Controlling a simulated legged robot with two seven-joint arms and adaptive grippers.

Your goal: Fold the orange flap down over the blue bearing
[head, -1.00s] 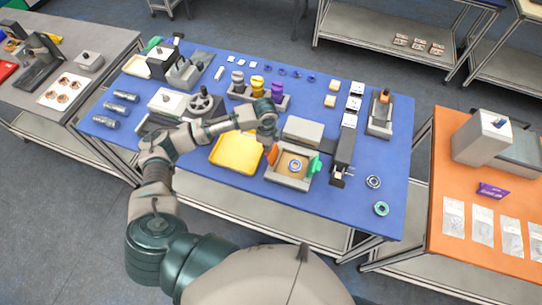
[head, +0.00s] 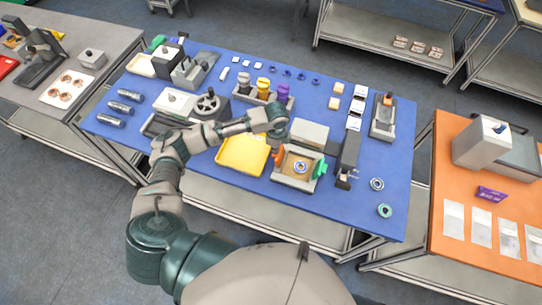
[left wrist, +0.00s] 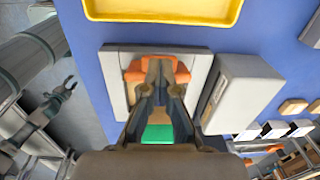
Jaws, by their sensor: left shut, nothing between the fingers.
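The orange flap (head: 279,156) stands up at the left side of the grey fixture (head: 281,178) in the head view. In the left wrist view the orange flap (left wrist: 133,76) shows on both sides of my fingertips. The blue bearing (head: 300,167) lies in the fixture, uncovered; in the left wrist view my fingers hide it. The green flap (head: 320,169) stands on the fixture's right side. My left gripper (head: 277,144) is shut and empty, at the orange flap; contact is unclear. A small claw, apparently my right gripper (left wrist: 69,88), shows at the left wrist view's left.
A yellow tray (head: 242,155) lies left of the fixture, and a grey block (head: 309,133) stands behind it. A dark device (head: 347,152) stands to the right. Two loose rings (head: 385,211) lie at the front right.

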